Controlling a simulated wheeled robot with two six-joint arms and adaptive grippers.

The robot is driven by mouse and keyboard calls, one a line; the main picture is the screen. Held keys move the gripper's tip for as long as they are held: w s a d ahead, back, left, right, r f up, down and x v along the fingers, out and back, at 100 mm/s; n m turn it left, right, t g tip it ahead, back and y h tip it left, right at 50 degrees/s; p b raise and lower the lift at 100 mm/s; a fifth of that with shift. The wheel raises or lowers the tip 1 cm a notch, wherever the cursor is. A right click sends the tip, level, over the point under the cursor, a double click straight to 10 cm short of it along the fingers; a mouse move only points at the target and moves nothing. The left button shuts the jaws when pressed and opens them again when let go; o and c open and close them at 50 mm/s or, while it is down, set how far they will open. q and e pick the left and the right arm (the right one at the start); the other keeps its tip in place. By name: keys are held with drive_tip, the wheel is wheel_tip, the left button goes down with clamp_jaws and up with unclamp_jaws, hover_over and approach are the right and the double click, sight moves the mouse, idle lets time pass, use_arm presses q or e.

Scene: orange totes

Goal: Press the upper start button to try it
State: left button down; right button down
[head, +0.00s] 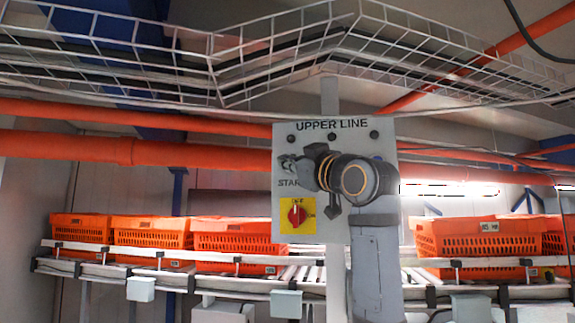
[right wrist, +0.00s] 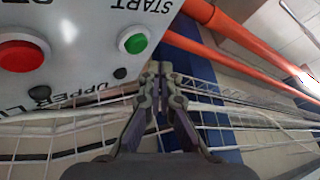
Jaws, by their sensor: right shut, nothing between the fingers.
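The grey control panel (head: 345,225) marked UPPER LINE hangs on a post in the middle of the head view. My right gripper (head: 285,163) is in front of its upper left part, above the START label, and hides the button there. In the right wrist view the panel is upside down, with a green button (right wrist: 133,41) beside the START label and a red button (right wrist: 22,53) farther left. My right gripper (right wrist: 160,70) is shut and empty, its tips just right of and below the green button. I cannot tell the gap to the panel. My left gripper is not in view.
A red rotary switch (head: 297,214) on a yellow plate sits lower on the panel. A wire cable tray (head: 215,70) and orange pipes (head: 120,148) run above and behind. Orange totes (head: 240,241) stand on a roller conveyor (head: 300,274) behind the panel.

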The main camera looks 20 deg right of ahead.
drive_tip(key=shift+w, duration=0.1)
idle(0.7)
drive_tip(key=shift+w+d, duration=0.55)
drive_tip(key=shift+d, duration=0.15)
drive_tip(key=shift+a, duration=0.15)
